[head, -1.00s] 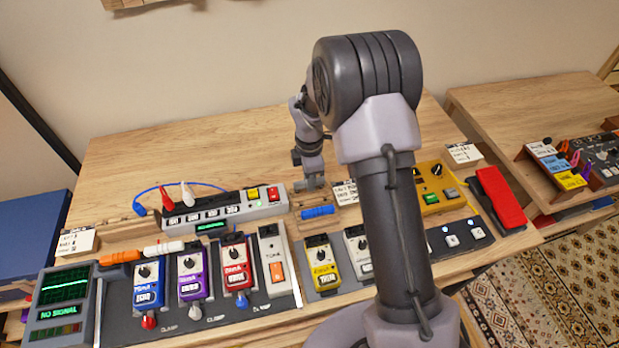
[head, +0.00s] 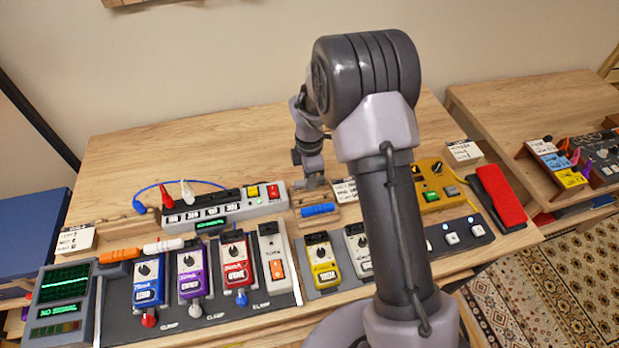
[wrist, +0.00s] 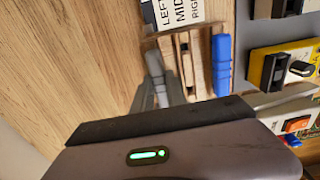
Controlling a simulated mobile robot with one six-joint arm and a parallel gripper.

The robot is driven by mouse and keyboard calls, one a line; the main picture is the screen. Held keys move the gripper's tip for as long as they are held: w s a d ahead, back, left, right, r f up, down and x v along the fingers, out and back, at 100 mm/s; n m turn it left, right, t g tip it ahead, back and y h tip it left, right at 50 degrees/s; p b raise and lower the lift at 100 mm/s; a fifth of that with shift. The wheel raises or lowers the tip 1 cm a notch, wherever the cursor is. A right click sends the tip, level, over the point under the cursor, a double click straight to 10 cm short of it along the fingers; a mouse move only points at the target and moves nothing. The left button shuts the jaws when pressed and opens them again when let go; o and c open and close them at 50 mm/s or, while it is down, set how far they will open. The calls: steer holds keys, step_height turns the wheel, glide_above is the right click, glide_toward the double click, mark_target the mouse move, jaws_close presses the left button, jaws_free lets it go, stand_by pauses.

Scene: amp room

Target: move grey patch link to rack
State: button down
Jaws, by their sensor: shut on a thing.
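My gripper (head: 313,182) is low over the back of the wooden rack (head: 322,222) in the head view. In the wrist view my gripper (wrist: 158,82) is shut on a light grey piece (wrist: 154,64), which looks like the grey patch link; the fingers partly hide it. It lies beside the slotted wooden rack (wrist: 205,84), roughly in line with its slots. I cannot tell whether it touches the rack. A blue link (head: 318,210) sits in the rack's front slot and also shows in the wrist view (wrist: 221,65).
A label card (head: 344,190) stands right of the rack. A grey power strip (head: 262,208) is to its left, a yellow box (head: 436,188) to its right. Several pedals, including a yellow one (head: 321,262), stand in front. The back of the bench is clear.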

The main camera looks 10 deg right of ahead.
steer(key=shift+f, duration=0.1)
steer(key=c, duration=0.9)
jaws_free()
steer(key=shift+o, duration=0.2)
steer(key=shift+r+p, duration=2.95)
steer(key=shift+r, duration=0.55)
